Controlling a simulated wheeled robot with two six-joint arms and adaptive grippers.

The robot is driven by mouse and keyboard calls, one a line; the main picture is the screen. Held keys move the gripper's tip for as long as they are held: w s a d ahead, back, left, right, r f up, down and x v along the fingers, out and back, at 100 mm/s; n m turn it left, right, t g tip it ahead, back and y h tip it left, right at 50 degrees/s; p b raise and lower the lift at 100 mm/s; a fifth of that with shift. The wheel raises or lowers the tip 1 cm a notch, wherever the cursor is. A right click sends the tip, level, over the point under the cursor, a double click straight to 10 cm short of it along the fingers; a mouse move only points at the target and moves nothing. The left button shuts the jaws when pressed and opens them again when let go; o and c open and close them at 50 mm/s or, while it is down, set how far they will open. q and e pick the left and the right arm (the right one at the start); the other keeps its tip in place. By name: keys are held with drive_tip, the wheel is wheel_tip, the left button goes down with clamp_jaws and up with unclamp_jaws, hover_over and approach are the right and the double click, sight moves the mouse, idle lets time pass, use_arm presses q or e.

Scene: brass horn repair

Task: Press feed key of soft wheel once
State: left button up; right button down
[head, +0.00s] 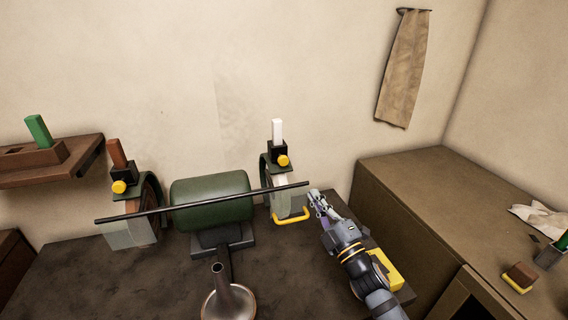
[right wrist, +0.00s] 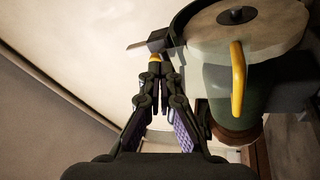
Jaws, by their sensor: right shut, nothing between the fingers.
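A bench buffing machine with a green motor (head: 212,200) stands on the dark bench. Its right-hand wheel (head: 281,190) is pale, and its guard carries a white bar (head: 278,131) and a round yellow key (head: 284,160). My right gripper (head: 315,196) is shut and empty, to the right of this wheel and lower than the key in the head view. In the right wrist view, the gripper (right wrist: 160,72) has a yellow knob (right wrist: 155,57) just beyond its fingertips. I cannot tell whether they touch. The pale wheel (right wrist: 222,22) is at the upper right there. My left gripper is out of view.
A yellow handle (head: 291,218) juts from the right guard. A long dark rod (head: 200,204) crosses before the motor. The left-hand brown wheel (head: 152,192) has its own yellow key (head: 119,187). A metal horn bell (head: 229,303) stands in front. A brown cabinet (head: 425,190) is at right.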

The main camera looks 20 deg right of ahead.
drive_tip(key=s+a+r+n+g+y, duration=0.1)
drive_tip(key=a+r+n+y, duration=0.3)
drive_tip(key=n+y, duration=0.6)
drive_tip(key=shift+s+a+r+n, duration=0.3)
drive_tip(key=shift+s+a+r, duration=0.1)
drive_tip(key=shift+s+r, duration=0.4)
drive_tip(key=shift+f, duration=0.1)
approach(283, 160)
drive_tip(key=a+r, duration=0.4)
drive_tip(key=shift+w+d+r, duration=0.1)
drive_tip(key=shift+w, duration=1.25)
drive_tip(key=shift+w, duration=0.4)
